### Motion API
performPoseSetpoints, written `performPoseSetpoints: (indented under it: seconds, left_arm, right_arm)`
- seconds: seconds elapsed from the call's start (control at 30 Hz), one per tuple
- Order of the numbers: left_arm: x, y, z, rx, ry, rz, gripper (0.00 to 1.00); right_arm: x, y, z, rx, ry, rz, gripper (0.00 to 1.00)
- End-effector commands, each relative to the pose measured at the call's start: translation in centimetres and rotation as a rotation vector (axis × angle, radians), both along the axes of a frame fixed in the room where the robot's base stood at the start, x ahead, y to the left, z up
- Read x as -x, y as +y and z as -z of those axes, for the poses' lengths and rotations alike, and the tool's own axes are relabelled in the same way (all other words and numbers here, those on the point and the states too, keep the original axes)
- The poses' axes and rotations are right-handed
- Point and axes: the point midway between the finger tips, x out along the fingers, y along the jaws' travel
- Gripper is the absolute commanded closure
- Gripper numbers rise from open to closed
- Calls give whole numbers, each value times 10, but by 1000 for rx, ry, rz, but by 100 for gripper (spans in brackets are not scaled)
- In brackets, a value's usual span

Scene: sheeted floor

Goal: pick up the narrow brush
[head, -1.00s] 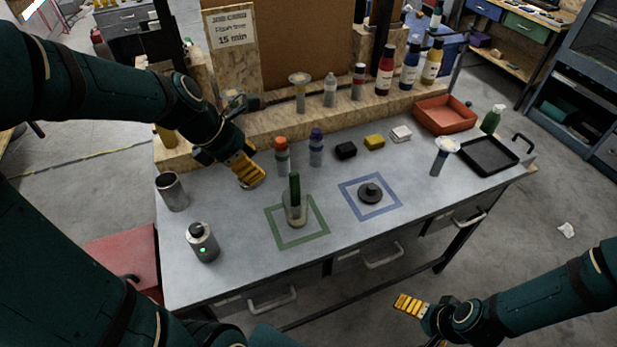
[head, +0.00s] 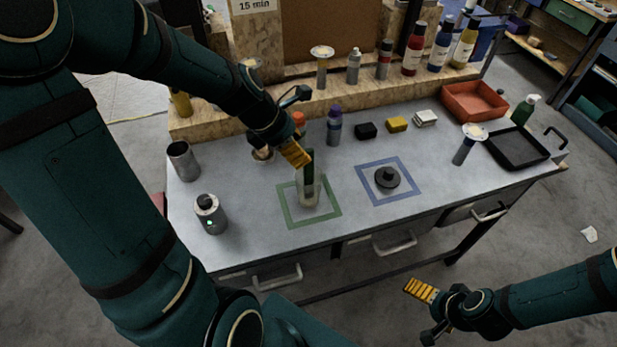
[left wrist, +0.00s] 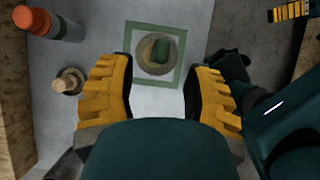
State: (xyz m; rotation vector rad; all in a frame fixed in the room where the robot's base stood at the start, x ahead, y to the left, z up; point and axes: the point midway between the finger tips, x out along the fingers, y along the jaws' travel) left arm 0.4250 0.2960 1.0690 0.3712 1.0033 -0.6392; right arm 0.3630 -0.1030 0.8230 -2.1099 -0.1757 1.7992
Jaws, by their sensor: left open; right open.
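A green upright handle, probably the narrow brush (head: 308,165), stands in a clear glass jar (head: 309,196) inside the green square outline (head: 332,213). Its lower end is not clear. In the left wrist view the green handle (left wrist: 160,48) shows from above inside the round jar rim (left wrist: 145,58), centred ahead of the fingers. My left gripper (head: 295,153) is open and empty, above and just left of the handle's top. Its two yellow fingers (left wrist: 160,92) are spread wide. My right gripper (head: 420,290) is open, in front of the bench at lower right.
A bottle with an orange cap (left wrist: 34,20) and a small beige-topped item (left wrist: 68,82) stand close by on the left. A purple-capped bottle (head: 334,128) stands behind. A dark round weight (head: 387,178) sits in the blue square. A grey canister (head: 209,215) stands front left.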

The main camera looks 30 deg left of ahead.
Motion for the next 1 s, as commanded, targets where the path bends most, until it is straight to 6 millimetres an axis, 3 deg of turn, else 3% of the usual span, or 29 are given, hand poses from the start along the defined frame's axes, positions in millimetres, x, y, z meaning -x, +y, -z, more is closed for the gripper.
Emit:
performPoseSetpoints:
  seconds: [0.3, 0.57, 0.6, 0.73, 1.0]
  left_arm:
    - [-18, -16, 37, 1, 2, 1, 50]
    - [-20, -18, 39, 0, 0, -1, 50]
    - [-20, -18, 39, 0, 0, 0, 54]
    - [-20, -18, 39, 0, 0, 0, 100]
    - [-20, -18, 39, 1, 1, 0, 100]
  right_arm:
    - [5, 1, 17, -3, 11, -9, 0]
    - [6, 1, 16, -3, 13, -10, 0]
    - [6, 1, 16, -3, 13, -10, 0]
    - [6, 1, 16, -3, 12, -10, 0]
    - [5, 1, 16, -3, 12, -10, 0]
